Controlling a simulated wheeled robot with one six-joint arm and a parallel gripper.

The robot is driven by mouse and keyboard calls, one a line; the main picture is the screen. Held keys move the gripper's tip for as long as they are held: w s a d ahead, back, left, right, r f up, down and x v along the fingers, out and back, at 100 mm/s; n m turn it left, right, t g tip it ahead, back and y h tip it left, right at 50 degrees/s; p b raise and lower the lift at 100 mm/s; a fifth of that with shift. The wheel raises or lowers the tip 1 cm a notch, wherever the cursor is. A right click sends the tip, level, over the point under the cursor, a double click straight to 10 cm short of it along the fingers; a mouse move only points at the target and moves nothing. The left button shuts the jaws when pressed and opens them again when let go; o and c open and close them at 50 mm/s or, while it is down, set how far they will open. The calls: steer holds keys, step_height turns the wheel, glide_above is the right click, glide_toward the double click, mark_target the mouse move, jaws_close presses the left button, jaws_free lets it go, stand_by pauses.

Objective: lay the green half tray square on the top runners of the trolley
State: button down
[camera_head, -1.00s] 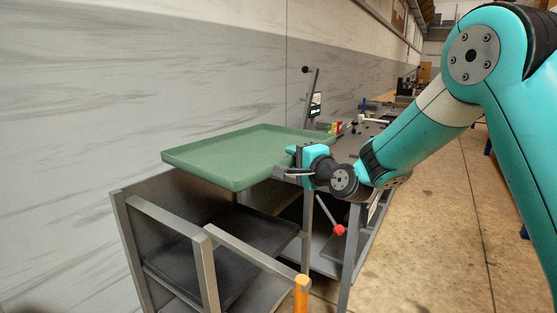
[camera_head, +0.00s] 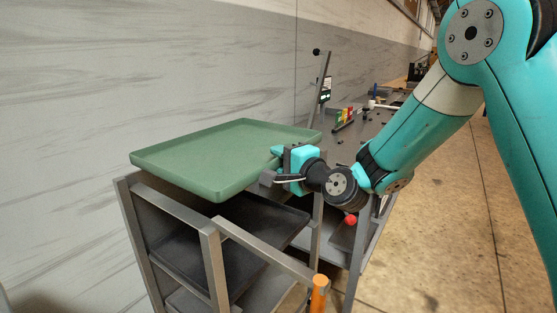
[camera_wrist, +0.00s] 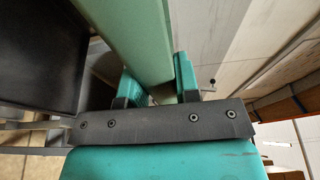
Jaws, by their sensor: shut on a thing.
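The green half tray (camera_head: 225,157) is held over the top of the grey metal trolley (camera_head: 209,262) in the head view, close to level. My gripper (camera_head: 276,166) is shut on the tray's right-hand rim. The wrist view shows the tray's green edge (camera_wrist: 124,32) between the two fingers of my gripper (camera_wrist: 155,82). In the head view the tray looks close above the trolley's top rails and hides most of the runners beneath. I cannot tell whether it touches them.
A dark tray (camera_head: 262,232) sits on a lower level of the trolley. An orange-ended handle (camera_head: 319,290) sticks out at the front. A workbench (camera_head: 358,138) with small coloured items stands behind. A pale wall (camera_head: 120,80) runs along the left; open floor (camera_head: 450,220) lies right.

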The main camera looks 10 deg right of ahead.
steer(key=shift+a+f+b, duration=0.1)
steer(key=shift+f+b, duration=2.55)
steer(key=shift+f, duration=0.25)
